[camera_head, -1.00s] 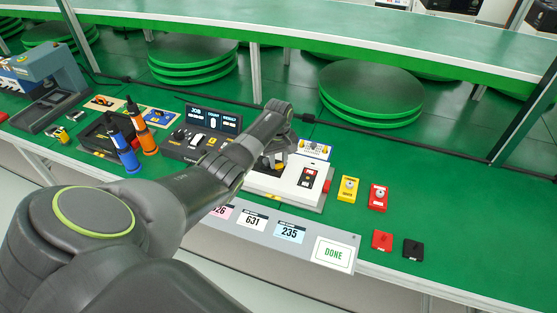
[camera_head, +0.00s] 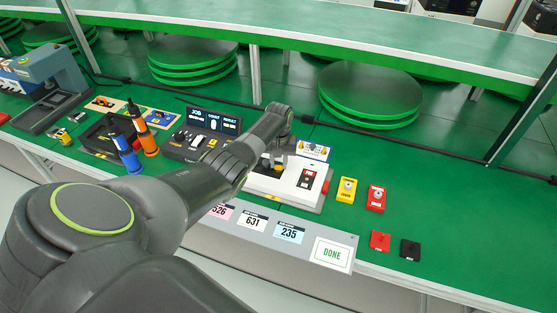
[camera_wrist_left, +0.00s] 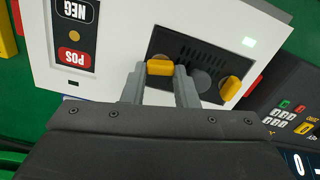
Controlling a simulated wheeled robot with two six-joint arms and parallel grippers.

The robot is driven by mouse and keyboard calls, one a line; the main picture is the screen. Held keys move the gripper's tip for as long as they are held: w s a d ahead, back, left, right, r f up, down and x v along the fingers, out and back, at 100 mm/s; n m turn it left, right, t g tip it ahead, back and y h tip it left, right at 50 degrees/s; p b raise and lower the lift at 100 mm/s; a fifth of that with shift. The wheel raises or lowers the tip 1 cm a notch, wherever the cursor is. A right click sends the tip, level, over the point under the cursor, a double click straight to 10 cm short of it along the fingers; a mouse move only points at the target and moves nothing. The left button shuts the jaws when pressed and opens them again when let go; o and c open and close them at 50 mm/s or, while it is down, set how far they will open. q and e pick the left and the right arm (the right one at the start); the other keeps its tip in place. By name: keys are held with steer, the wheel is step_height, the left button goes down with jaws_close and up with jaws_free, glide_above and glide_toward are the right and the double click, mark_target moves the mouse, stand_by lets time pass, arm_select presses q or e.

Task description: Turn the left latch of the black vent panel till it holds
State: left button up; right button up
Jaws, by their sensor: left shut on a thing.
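The black vent panel (camera_wrist_left: 200,65) is set in the white face of a box; it has dark slots, a round grey disc and two yellow latches. One yellow latch (camera_wrist_left: 160,68), on the side towards the POS and NEG labels, is between the fingertips of my left gripper (camera_wrist_left: 161,72), which is shut on it. This latch lies level in the left wrist view. The other yellow latch (camera_wrist_left: 230,88) stands free and tilted at the panel's far corner. In the head view my left forearm and wrist hide part of the white box (camera_head: 285,187). My right gripper is not in view.
A yellow box (camera_head: 346,190) and a red box (camera_head: 376,198) stand right of the white box. Small red (camera_head: 380,240) and black (camera_head: 410,249) pieces lie nearer the front edge. A dark display unit (camera_head: 212,120) stands left. The green table is clear at right.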

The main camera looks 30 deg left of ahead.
arm_select(q)
steer(key=shift+r+m, duration=0.1)
steer(key=shift+m, duration=0.8)
steer(key=o, duration=0.7)
step_height(320, 180, up, 17)
steer(key=shift+r, duration=0.2)
stand_by(0.4)
